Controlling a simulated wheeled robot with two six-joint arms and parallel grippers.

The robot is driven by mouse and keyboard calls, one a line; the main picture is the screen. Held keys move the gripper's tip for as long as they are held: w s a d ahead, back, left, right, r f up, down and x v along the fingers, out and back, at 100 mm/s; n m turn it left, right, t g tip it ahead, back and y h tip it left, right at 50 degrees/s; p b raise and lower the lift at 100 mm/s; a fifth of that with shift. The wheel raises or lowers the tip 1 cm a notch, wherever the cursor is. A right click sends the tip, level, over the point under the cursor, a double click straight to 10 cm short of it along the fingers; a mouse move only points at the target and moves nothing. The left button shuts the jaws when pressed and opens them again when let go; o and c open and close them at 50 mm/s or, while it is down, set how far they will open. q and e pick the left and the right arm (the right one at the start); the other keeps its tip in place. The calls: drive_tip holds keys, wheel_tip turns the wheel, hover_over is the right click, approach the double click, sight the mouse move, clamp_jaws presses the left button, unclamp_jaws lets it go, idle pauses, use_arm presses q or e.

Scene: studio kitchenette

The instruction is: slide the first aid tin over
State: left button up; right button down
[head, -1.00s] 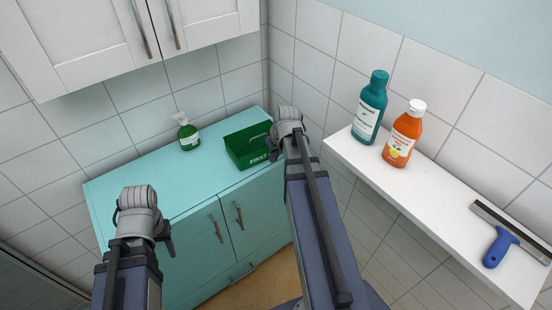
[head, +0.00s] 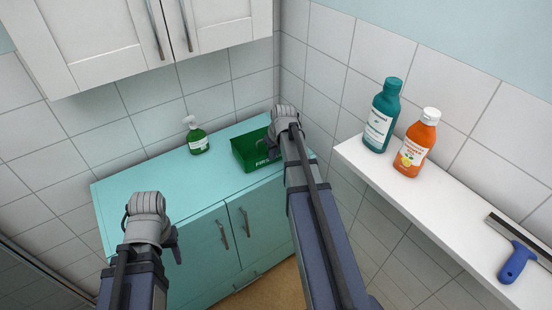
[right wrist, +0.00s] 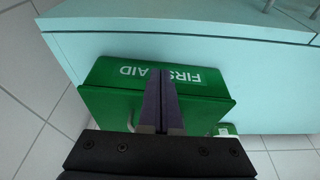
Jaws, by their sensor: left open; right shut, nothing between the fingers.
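The first aid tin (head: 244,155) is a green box with white lettering, on the right part of the turquoise counter; my right gripper hides its right side in the head view. In the right wrist view the tin (right wrist: 108,98) shows its front with FIRST AID upside down, and part of a pale handle shows beside the fingers. My right gripper (head: 284,128) is shut and empty; its fingers (right wrist: 163,72) lie in front of the tin in the right wrist view. I cannot tell whether they touch it. My left gripper (head: 150,222) is open and empty, away from the tin, at the lower left.
A green soap bottle (head: 198,142) stands left of the tin on the counter (head: 140,185), with clear surface further left. A white shelf (head: 440,205) at right holds a teal bottle (head: 381,118), an orange bottle (head: 415,148) and a blue-handled squeegee (head: 517,262). White cupboards (head: 110,45) hang above.

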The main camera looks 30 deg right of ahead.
sight(259, 138)
drive_tip(key=w, duration=1.4)
drive_tip(key=shift+w+a, duration=0.15)
drive_tip(key=shift+s, duration=0.25)
drive_tip(key=shift+s+a, duration=0.1)
drive_tip(key=shift+s, duration=0.5)
drive_tip(key=s, duration=0.2)
drive_tip(key=shift+s, duration=0.35)
drive_tip(key=p+v, duration=0.9)
drive_tip(key=v, duration=0.1)
drive_tip(key=shift+w+p, duration=0.1)
drive_tip(key=shift+p, duration=0.25)
use_arm(q)
wheel_tip(259, 138, up, 10)
drive_tip(key=d, duration=0.1)
drive_tip(key=shift+s+d+f, duration=0.15)
drive_tip(key=shift+s+d, duration=0.05)
drive_tip(key=shift+s, duration=0.15)
